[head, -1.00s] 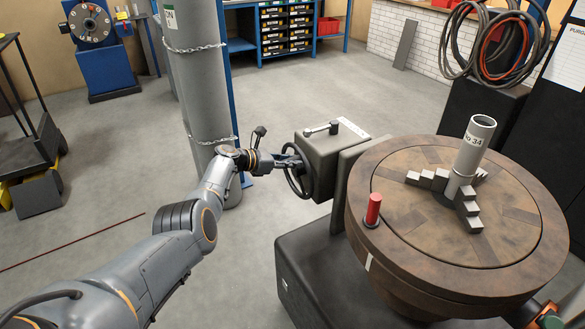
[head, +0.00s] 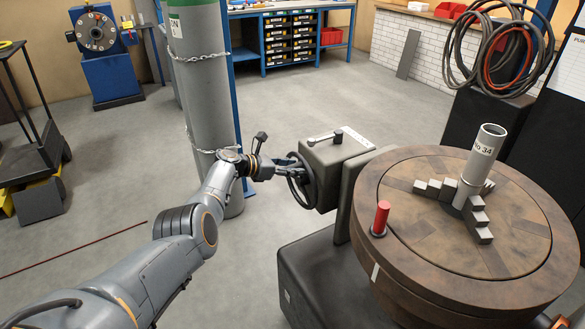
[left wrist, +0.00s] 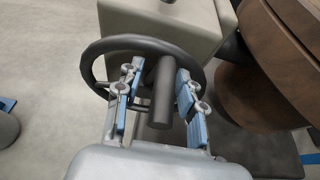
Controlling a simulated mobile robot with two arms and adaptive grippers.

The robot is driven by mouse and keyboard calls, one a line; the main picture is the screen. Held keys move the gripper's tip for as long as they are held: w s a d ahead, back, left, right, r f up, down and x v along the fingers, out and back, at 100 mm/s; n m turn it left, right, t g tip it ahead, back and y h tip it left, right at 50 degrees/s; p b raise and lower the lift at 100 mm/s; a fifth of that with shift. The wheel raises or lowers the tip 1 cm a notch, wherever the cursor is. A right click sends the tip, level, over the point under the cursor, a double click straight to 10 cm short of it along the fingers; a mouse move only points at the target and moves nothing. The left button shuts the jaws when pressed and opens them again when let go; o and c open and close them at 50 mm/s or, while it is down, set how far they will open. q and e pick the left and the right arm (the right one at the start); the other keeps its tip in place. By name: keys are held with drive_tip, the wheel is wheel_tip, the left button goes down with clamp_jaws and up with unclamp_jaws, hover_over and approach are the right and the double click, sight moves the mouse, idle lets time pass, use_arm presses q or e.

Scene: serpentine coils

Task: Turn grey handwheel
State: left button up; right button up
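The dark grey handwheel (head: 309,196) is on the left side of a grey box beside the big round table. In the left wrist view its rim (left wrist: 95,62) and spokes show behind my fingers, with its dark cylindrical handle (left wrist: 162,98) pointing towards the camera. My left gripper (head: 290,163) is at the wheel; in the left wrist view its blue-padded fingers (left wrist: 158,95) stand apart on either side of the handle. A gap shows to the left of the handle, and the right finger is very close to it; contact cannot be told.
The round brown table (head: 400,285) carries a grey tube (head: 484,155) in stepped jaws and a red knob (head: 381,216). Open floor (head: 150,170) lies to the left.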

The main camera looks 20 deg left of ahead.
use_arm(q)
drive_tip(key=shift+f, duration=0.15)
drive_tip(key=shift+s, duration=0.15)
drive_tip(key=v, duration=1.1)
drive_tip(key=shift+s+a+r, duration=0.2)
drive_tip(key=shift+a, duration=0.15)
